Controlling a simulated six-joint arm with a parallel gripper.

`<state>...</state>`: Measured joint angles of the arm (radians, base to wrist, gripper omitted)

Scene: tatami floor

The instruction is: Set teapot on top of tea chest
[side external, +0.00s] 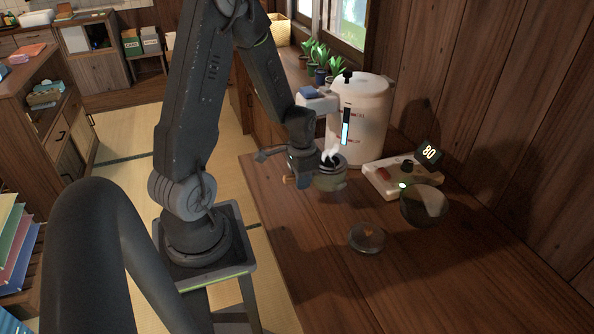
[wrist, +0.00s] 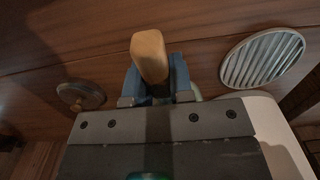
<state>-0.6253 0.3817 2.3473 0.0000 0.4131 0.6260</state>
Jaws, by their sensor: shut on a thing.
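The teapot (side external: 330,180) is a small, round, grey-green pot in the side external view, with a dark top and a whitish wisp above it. My gripper (side external: 301,181) is at its left, over the wooden counter. In the wrist view, the blue fingers of my gripper (wrist: 152,82) are closed on a light wooden handle (wrist: 149,55); the pot body is mostly hidden there. The teapot looks held above the counter, but the exact gap is unclear. I cannot pick out the tea chest with certainty in either view.
A large white dispenser (side external: 362,120) stands behind the teapot. The front of the counter (side external: 450,290) is clear.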

